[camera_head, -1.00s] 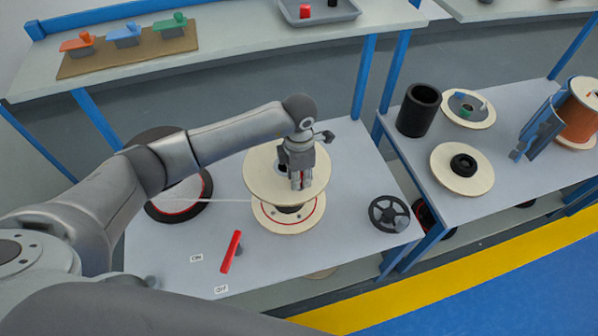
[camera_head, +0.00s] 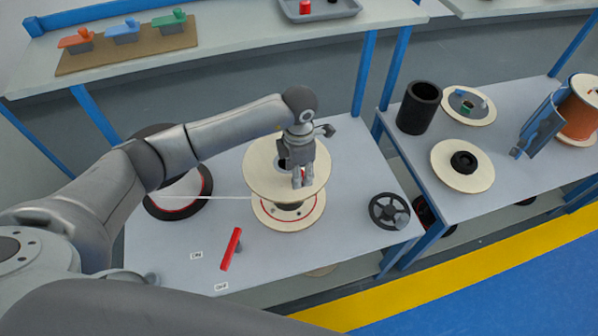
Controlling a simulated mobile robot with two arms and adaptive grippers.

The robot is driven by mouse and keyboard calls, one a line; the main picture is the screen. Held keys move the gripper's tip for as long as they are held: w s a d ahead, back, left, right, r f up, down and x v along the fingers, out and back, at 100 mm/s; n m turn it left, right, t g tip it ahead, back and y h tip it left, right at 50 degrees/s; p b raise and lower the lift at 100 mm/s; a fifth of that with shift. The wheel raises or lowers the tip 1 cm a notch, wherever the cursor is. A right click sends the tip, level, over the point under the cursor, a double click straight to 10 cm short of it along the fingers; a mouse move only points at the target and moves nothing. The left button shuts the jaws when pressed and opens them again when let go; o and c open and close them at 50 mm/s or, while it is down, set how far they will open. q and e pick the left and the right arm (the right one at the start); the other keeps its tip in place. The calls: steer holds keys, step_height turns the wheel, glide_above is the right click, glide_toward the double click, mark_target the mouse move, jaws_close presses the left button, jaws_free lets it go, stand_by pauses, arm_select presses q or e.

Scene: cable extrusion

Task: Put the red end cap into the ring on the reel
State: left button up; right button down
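The reel (camera_head: 262,180) stands upright on the near table, with a pale round upper flange and a lower flange with a red circle. A dark ring or opening (camera_head: 282,162) shows near the middle of its top, partly hidden by my gripper. My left gripper (camera_head: 303,182) points down over the right part of the upper flange. Its fingers are close together, and I cannot tell whether they are apart. No red end cap shows clearly at the fingers. A small red piece (camera_head: 305,11) sits in the grey tray at the back. My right gripper is out of view.
A white cable runs left from the reel to a black-rimmed disc (camera_head: 205,188). A red lever (camera_head: 231,248) and a black handwheel (camera_head: 389,211) are on the table. The right table holds a black cylinder (camera_head: 418,108), a pale disc (camera_head: 445,178) and an orange spool (camera_head: 577,120).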

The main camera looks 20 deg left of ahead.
arm_select(q)
step_height(320, 180, up, 11)
steer(key=b, duration=0.3)
stand_by(0.5)
